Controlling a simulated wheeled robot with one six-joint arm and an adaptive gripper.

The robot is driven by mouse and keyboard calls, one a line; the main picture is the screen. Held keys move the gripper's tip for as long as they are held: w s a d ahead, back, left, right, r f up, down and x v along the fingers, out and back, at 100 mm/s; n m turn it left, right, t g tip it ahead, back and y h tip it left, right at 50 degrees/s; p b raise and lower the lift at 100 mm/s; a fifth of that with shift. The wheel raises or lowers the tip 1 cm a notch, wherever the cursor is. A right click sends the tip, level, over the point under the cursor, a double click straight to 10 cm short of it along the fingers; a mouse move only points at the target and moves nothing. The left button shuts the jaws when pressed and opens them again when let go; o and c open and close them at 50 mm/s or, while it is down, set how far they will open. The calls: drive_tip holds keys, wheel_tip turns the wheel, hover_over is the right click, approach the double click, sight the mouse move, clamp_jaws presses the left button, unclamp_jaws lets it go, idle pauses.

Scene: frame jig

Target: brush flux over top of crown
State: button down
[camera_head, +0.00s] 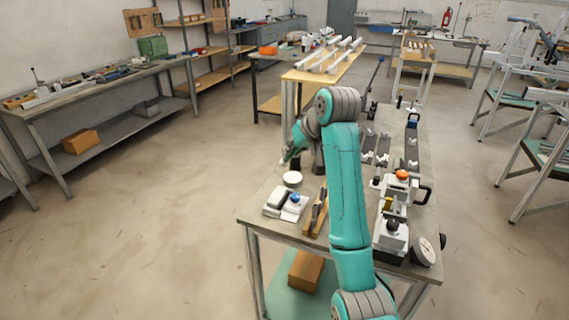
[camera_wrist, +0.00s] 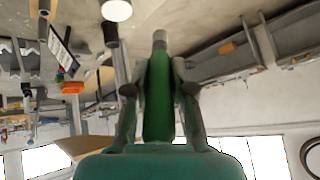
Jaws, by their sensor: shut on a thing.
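My gripper (camera_head: 292,157) is above the left edge of the workbench (camera_head: 258,205), beyond a round white dish (camera_head: 292,179). In the wrist view my gripper (camera_wrist: 158,90) is shut on a green-handled brush (camera_wrist: 158,105) with a pale grey end. In the head view the brush is too small to make out clearly. Metal jig parts (camera_head: 376,150) stand on the bench to the right of my arm, apart from the gripper. I cannot tell which part is the crown; my arm may hide it.
A grey-and-white box with a blue knob (camera_head: 294,201) and a wooden rack (camera_head: 316,213) stand at the near left of the bench. Clamps with an orange knob (camera_head: 402,174) and a round dial (camera_head: 424,252) are at the right. Open floor lies to the left.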

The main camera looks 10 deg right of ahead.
drive_tip(key=shift+w+d+f, duration=0.15)
drive_tip(key=shift+w+f, duration=0.05)
drive_tip(key=shift+f, duration=0.4)
drive_tip(key=shift+w+d+f, duration=0.15)
drive_tip(key=shift+d+f, duration=0.05)
drive_tip(key=shift+f, duration=0.35)
drive_tip(key=shift+w+d+f, duration=0.15)
drive_tip(key=shift+w+f, duration=0.05)
drive_tip(key=shift+f, duration=0.4)
drive_tip(key=shift+a, duration=0.1)
